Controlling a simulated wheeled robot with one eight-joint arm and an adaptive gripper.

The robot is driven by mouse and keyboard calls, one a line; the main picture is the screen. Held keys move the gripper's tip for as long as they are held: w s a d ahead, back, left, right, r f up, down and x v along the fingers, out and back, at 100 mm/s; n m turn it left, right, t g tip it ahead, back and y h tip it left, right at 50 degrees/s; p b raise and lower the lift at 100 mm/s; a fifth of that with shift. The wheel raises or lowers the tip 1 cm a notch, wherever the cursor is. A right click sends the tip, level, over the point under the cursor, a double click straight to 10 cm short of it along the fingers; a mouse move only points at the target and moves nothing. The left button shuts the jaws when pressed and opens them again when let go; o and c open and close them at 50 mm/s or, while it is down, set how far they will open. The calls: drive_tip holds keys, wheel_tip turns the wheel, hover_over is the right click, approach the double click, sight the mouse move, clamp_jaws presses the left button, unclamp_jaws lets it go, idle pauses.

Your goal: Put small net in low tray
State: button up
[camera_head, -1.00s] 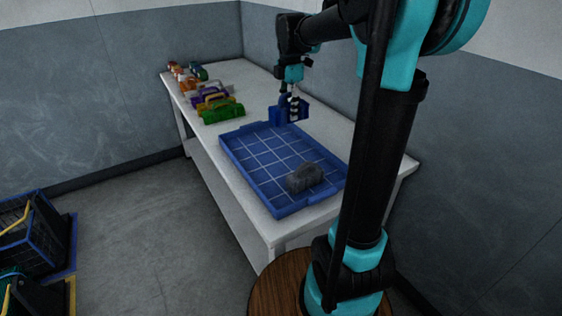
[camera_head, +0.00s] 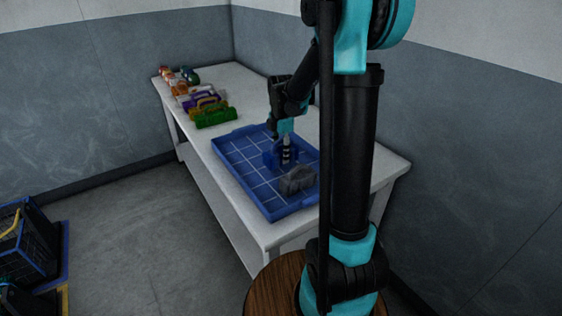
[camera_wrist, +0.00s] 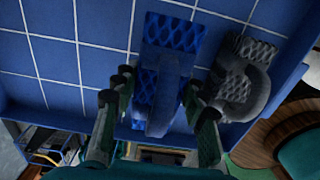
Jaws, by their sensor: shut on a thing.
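A blue net bundle (camera_wrist: 172,38) with a diamond mesh and a raised handle is in my gripper (camera_wrist: 157,86). The wrist view shows the fingers on both sides of the handle. In the head view, the blue bundle (camera_head: 271,156) and my gripper (camera_head: 285,152) are over the low blue tray (camera_head: 240,182). I cannot tell whether the bundle touches the tray floor, which has a white grid (camera_wrist: 50,58). A grey net bundle (camera_head: 297,180) lies in the tray near its near right corner. It also shows right of the blue bundle in the wrist view (camera_wrist: 240,75), close beside it.
Several coloured bundles, with a green one (camera_head: 216,118) nearest, line the far left of the white table (camera_head: 225,82). Blue crates (camera_head: 25,250) stand on the floor at left. The left part of the tray is clear. A wall runs behind the table.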

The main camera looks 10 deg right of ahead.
sight(281, 161)
drive_tip(key=shift+f, duration=1.85)
drive_tip(key=shift+f, duration=0.1)
drive_tip(key=o, duration=1.2)
wheel_tip(281, 161, up, 12)
drive_tip(key=shift+r, duration=0.1)
